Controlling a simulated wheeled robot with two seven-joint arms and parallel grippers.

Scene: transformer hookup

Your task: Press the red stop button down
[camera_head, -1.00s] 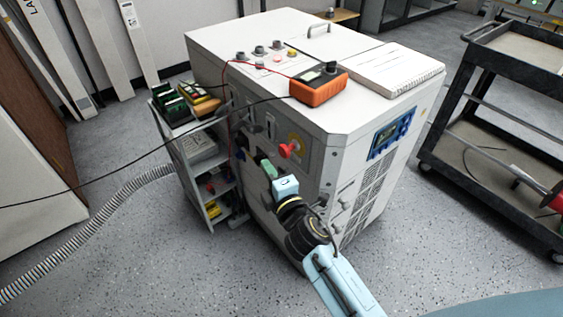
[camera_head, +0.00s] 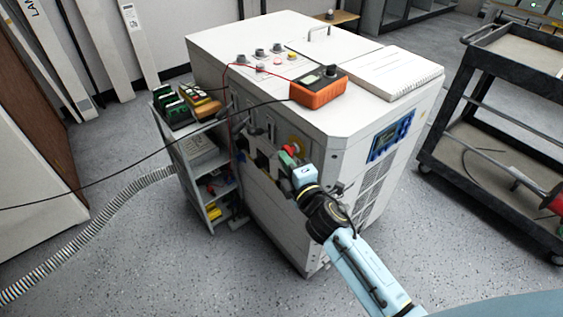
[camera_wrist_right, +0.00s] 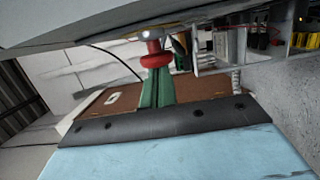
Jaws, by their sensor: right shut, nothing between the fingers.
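The red stop button (camera_head: 292,149) is on the front face of the white cabinet (camera_head: 330,140), partly hidden by my right gripper. In the right wrist view the button (camera_wrist_right: 155,60) is a red mushroom head on a red stem, standing out from the panel. My right gripper (camera_head: 286,159) is shut and empty, its green fingers at the button. In the wrist view the fingertips (camera_wrist_right: 156,72) overlap the button head; I cannot tell whether they touch it. My left gripper is not in view.
An orange meter (camera_head: 318,90) with red and black leads lies on the cabinet top, beside a paper stack (camera_head: 397,72). A small shelf cart (camera_head: 205,165) stands at the cabinet's left. A black cart (camera_head: 480,120) stands at the right. The black lead runs left across the room.

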